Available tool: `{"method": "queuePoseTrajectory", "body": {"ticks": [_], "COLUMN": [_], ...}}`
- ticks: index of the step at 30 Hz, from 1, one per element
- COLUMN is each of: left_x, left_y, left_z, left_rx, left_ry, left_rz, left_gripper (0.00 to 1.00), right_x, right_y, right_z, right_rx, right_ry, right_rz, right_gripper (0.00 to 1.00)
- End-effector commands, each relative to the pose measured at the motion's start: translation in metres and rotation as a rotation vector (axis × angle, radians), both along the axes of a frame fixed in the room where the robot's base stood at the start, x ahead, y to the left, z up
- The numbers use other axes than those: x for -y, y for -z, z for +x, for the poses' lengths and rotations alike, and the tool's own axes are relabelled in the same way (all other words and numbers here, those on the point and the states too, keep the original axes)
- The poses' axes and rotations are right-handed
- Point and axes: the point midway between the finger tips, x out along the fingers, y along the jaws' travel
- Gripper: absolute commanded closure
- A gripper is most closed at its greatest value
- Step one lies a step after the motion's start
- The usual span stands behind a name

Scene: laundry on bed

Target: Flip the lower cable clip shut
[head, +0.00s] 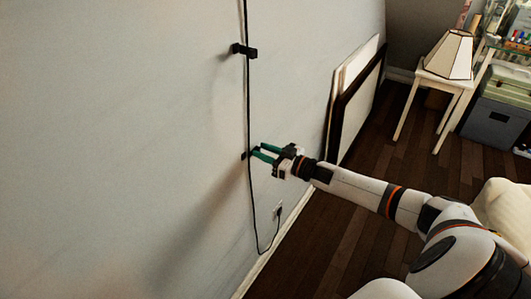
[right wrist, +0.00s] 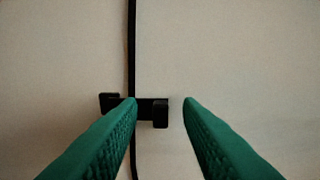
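The lower cable clip (head: 246,155) is a small black clip on the wall, with the black cable (head: 248,105) running down through or past it. In the right wrist view, the lower clip (right wrist: 144,105) shows a dark bar with a block at each end. My right gripper (head: 258,152) reaches the clip from the right. Its green fingers are open, and the right-hand block of the clip shows between the fingertips (right wrist: 160,102). The left finger overlaps the clip's middle and the cable. I cannot tell whether it touches them. My left gripper is out of view.
An upper black clip (head: 244,51) sits higher on the same cable. The cable loops down to a wall outlet (head: 278,210). Framed panels (head: 357,98) lean on the wall to the right. A stool (head: 446,82) with a lamp (head: 452,53) stands farther back.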

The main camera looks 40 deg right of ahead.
Motion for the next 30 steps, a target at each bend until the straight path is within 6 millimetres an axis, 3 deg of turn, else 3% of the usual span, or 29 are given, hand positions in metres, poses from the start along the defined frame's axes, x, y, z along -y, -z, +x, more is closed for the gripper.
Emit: {"method": "queuePoseTrajectory", "body": {"ticks": [8,13,30], "left_x": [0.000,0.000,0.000], "left_y": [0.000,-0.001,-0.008], "left_z": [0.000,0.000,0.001], "left_rx": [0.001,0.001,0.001], "left_ry": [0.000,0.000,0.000], "left_rz": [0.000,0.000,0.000], "left_gripper": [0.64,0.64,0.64], "right_x": [0.000,0.005,0.041], "right_y": [0.001,0.002,0.002], "right_z": [-0.001,-0.012,-0.095], "right_rx": [-0.002,-0.004,-0.005], "right_ry": [0.001,0.001,0.000], "right_rz": [-0.001,-0.001,0.000], "right_gripper": [0.67,0.67,0.67]}}
